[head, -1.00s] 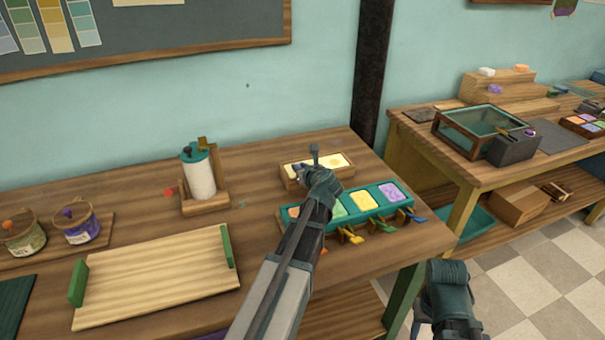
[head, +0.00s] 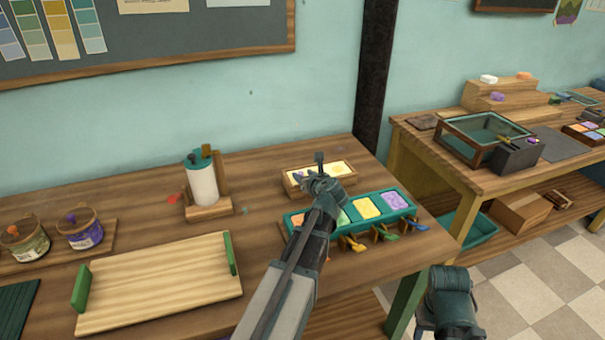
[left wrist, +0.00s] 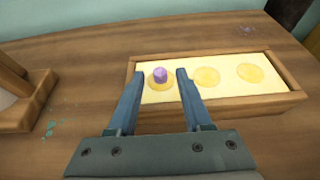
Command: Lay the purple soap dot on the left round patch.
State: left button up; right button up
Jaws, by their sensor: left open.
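A small purple soap dot (left wrist: 160,75) stands on the left round patch (left wrist: 158,86) of a cream bed in a wooden tray (left wrist: 225,108). Two more yellow round patches, the middle one (left wrist: 207,76) and the right one (left wrist: 250,73), are bare. My left gripper (left wrist: 160,80) is open, one finger on each side of the dot, with gaps showing. In the head view my left gripper (head: 321,180) is over the tray (head: 347,179) and hides part of it; the dot is hard to make out there. My right gripper (head: 450,297) hangs low at the right, its fingers unclear.
A teal rack (head: 345,229) of coloured soap blocks with small scoops stands just in front of the tray. A white roll on a wooden stand (head: 202,184) is to the left. A wooden board with green handles (head: 160,285) lies front left. Jars stand far left.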

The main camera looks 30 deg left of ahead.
pick_arm(q)
jog(key=p+v, duration=0.3)
jog(key=v, duration=0.7)
jog(key=shift+s+d, duration=0.2)
jog(key=shift+s, duration=0.05)
